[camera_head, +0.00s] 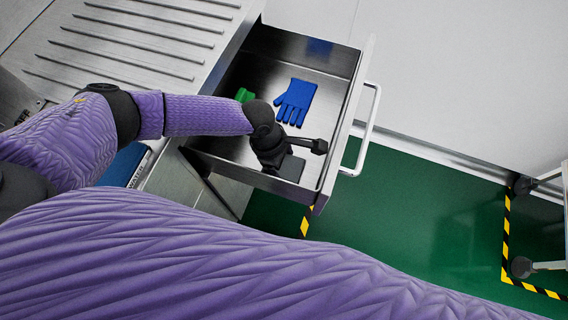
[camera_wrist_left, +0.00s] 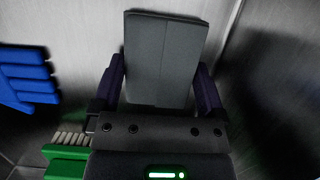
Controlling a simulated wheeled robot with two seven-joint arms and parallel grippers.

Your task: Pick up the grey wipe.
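The grey wipe (camera_head: 291,168) is a flat, dark grey folded piece on the floor of the open metal drawer (camera_head: 328,150), near its front corner. My left gripper (camera_head: 285,153) reaches down into the drawer, over the wipe and hiding part of it. In the left wrist view the wipe (camera_wrist_left: 165,58) lies straight ahead, between and beyond the two fingers (camera_wrist_left: 161,88). The fingers are apart, one on each side of it. I cannot tell whether they touch it. The wipe's near end is hidden behind the gripper body. My right gripper is not in view.
A blue glove (camera_head: 296,101) and a green brush (camera_head: 243,95) lie farther back in the drawer. The brush (camera_wrist_left: 68,160) and glove (camera_wrist_left: 27,80) are left of the gripper in the wrist view. The drawer walls and handle (camera_head: 366,130) are close by.

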